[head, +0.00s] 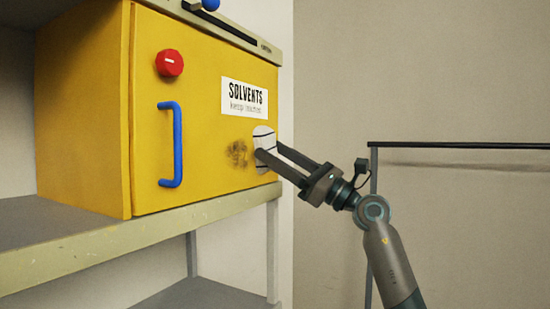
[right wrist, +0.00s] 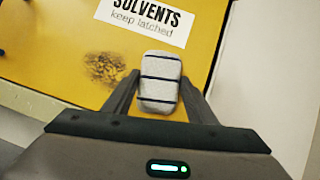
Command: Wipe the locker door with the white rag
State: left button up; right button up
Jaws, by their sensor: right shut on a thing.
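The yellow locker door (head: 205,75) is closed, with a blue handle (head: 172,145), a red knob (head: 169,64) and a white SOLVENTS label (head: 244,97). A brown smudge (head: 237,153) lies on the door below the label; it also shows in the right wrist view (right wrist: 104,68). My right gripper (head: 268,150) is shut on the white rag (head: 265,139), a pad with dark stripes. In the right wrist view the rag (right wrist: 160,82) sits between the fingers, just right of the smudge. I cannot tell whether it touches the door. My left gripper is not in view.
The locker stands on a pale shelf (head: 120,240), with another shelf edge (head: 265,45) above it. A dark rail (head: 460,145) on a post stands at the right, behind my right arm. A bare wall is beyond the locker's right edge.

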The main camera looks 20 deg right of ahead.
jog(key=shift+a, duration=0.1)
dwell(0.5)
jog(key=shift+s+a+p, duration=0.85)
jog(key=shift+s+a, duration=0.3)
jog(key=shift+s, duration=0.1)
jog(key=shift+a, duration=0.1)
jog(key=shift+s+a+r+p, duration=0.1)
jog(key=shift+s+a+p, duration=0.7)
jog(key=shift+p, duration=0.3)
jog(key=shift+s+a, duration=0.3)
jog(key=shift+a, duration=0.1)
